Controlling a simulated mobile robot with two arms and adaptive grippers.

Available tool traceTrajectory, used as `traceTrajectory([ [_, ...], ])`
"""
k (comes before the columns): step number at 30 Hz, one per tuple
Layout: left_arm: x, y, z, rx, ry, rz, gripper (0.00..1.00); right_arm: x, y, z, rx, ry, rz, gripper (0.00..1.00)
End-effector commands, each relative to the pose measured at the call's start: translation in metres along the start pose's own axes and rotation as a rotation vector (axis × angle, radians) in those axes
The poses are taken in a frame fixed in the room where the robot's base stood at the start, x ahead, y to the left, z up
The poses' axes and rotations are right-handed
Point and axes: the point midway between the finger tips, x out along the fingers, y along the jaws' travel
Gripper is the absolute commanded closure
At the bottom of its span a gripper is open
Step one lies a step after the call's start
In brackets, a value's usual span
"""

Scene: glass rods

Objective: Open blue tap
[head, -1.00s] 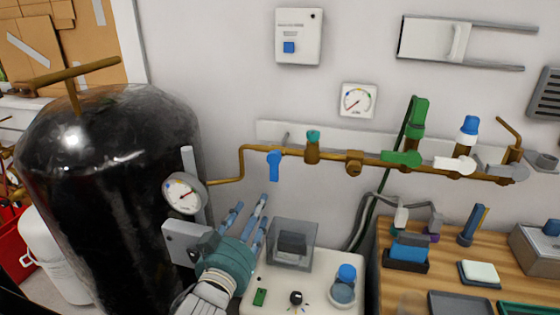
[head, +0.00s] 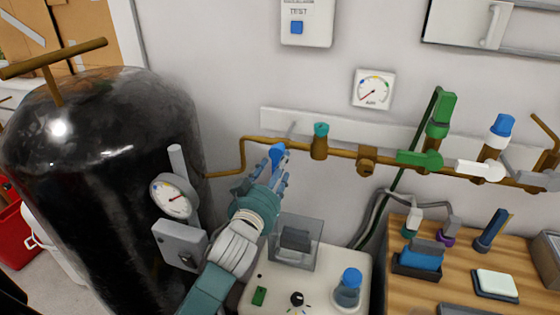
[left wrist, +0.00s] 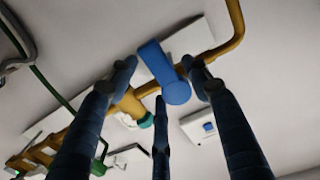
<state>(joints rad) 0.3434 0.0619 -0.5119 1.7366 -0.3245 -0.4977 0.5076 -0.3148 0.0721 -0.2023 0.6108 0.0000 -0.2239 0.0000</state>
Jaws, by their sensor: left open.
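The blue tap (head: 277,152) is a blue lever handle on the brass pipe (head: 336,152) along the wall. Its lower part is hidden behind my fingers in the head view. My left gripper (head: 275,176) is open, with its fingers reaching up around the handle. In the left wrist view the blue tap (left wrist: 165,70) shows between the spread fingertips of my left gripper (left wrist: 160,80). I cannot tell whether any finger touches it. My right gripper is not in view.
A teal-topped fitting (head: 320,142) sits on the pipe just right of the blue tap. A green tap (head: 420,159) and a white tap (head: 482,170) are farther right. A black tank (head: 95,170) with a gauge (head: 174,197) stands left. A clear box (head: 297,243) is below.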

Motion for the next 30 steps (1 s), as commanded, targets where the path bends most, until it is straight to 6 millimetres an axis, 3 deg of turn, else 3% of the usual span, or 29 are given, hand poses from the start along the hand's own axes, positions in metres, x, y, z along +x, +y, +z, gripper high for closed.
traceTrajectory([
  [3,0.015,0.001,-0.001,0.000,0.001,0.000,0.51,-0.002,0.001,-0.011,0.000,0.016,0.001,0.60],
  [8,0.024,0.000,0.000,0.001,0.001,0.000,0.51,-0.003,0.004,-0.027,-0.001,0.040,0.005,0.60],
  [16,0.025,0.000,0.000,0.000,0.001,0.000,0.51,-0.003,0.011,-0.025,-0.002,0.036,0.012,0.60],
  [24,0.025,0.000,0.000,0.000,0.001,0.000,1.00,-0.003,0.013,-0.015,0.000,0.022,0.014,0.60],
  [30,0.025,0.000,0.000,0.004,0.000,0.000,1.00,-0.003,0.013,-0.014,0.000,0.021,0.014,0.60],
])
